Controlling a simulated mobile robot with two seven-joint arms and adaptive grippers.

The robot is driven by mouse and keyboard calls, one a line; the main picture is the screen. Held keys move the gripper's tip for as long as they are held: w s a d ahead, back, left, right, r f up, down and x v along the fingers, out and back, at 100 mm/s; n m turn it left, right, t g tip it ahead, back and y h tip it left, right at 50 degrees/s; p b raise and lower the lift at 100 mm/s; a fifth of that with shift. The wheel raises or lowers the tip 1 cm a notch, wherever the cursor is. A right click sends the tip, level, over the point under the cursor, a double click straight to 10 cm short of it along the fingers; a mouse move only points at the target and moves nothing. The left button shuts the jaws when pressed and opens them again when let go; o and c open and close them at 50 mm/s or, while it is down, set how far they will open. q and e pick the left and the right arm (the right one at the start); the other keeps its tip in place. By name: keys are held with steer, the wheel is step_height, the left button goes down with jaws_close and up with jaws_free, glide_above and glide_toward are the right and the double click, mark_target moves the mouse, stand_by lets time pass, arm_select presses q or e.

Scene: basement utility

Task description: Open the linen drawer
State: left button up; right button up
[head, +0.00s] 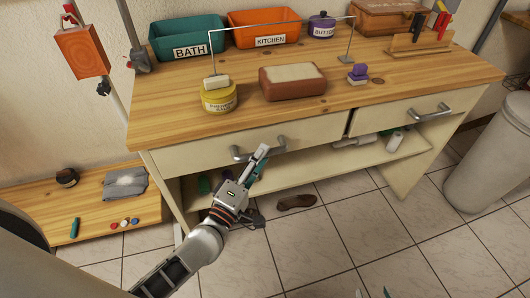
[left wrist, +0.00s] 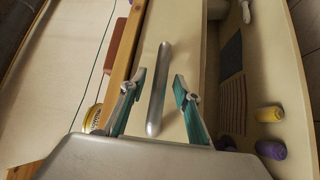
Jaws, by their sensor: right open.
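The wooden-topped bench has two cream drawers with no readable labels on their fronts, so I cannot tell which is the linen drawer. The left drawer (head: 200,157) and the right drawer (head: 382,118) both look shut. My left gripper (head: 266,157) is at the left drawer's metal handle (head: 238,154). In the left wrist view, the handle (left wrist: 159,88) lies between the open fingers of my left gripper (left wrist: 160,77), with a gap on both sides. The right drawer's handle (head: 430,113) is free.
On the bench top stand a BATH bin (head: 186,41), a KITCHEN bin (head: 265,30), a yellow tin (head: 219,97) and a brown box (head: 292,82). An open shelf (head: 310,165) runs below the drawers. A grey bin (head: 490,160) stands at right. The tiled floor in front is mostly clear.

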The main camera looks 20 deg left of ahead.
arm_select(q)
steer(key=shift+x, duration=1)
arm_select(e)
steer(key=shift+s+f, duration=0.1)
steer(key=shift+s, duration=0.15)
arm_select(q)
jaws_close()
steer(key=shift+f, duration=0.1)
